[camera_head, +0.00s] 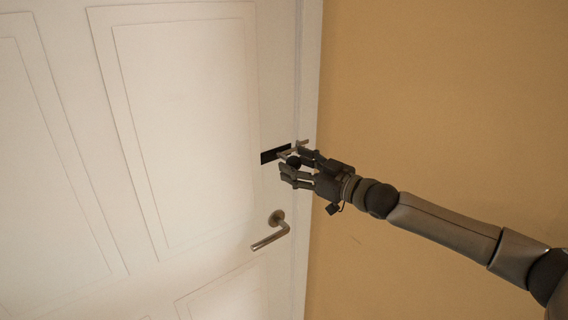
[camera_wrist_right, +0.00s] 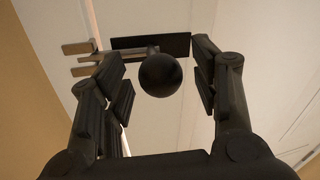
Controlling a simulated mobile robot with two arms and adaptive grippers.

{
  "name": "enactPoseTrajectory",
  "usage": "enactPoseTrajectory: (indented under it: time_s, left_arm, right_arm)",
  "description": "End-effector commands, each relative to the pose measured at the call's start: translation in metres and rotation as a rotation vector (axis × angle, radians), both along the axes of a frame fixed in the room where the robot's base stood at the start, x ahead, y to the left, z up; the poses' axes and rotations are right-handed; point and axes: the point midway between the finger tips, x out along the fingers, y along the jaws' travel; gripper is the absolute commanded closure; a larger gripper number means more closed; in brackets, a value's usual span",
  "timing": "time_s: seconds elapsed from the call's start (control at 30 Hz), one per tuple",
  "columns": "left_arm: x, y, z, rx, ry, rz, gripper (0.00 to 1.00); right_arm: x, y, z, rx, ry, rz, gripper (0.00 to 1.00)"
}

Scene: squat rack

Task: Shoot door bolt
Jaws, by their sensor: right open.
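The door bolt has a black plate (camera_head: 268,156) on the white door (camera_head: 185,120), near its right edge and above the lever handle. In the right wrist view the bolt's round black knob (camera_wrist_right: 160,75) sits between my open right fingers, touching neither pad as far as I can see. The black plate (camera_wrist_right: 175,44) and metal bolt parts (camera_wrist_right: 80,58) show behind and left of it. My right gripper (camera_head: 283,165) is open at the bolt and hides part of it in the head view. My left gripper is not in view.
A metal lever handle (camera_head: 272,232) sticks out of the door below my right gripper. The white door frame (camera_head: 308,100) and a bare tan wall (camera_head: 440,90) lie to the right. The space in front of the door panels on the left is clear.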

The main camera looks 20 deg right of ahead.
Motion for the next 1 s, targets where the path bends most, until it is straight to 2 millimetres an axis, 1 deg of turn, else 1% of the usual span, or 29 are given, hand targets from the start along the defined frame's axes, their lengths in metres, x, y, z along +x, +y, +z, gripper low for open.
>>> enactPoseTrajectory:
  time_s: [0.6,0.77,1.0]
  left_arm:
    - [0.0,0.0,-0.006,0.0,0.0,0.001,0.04]
    - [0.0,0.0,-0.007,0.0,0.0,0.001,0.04]
    - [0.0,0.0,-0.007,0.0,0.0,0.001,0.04]
  right_arm:
    - [-0.043,-0.027,-0.001,-0.001,0.002,-0.001,0.44]
    - [-0.049,-0.03,0.0,-0.001,-0.001,0.0,0.44]
    - [-0.049,-0.03,0.0,-0.001,-0.001,0.0,0.44]
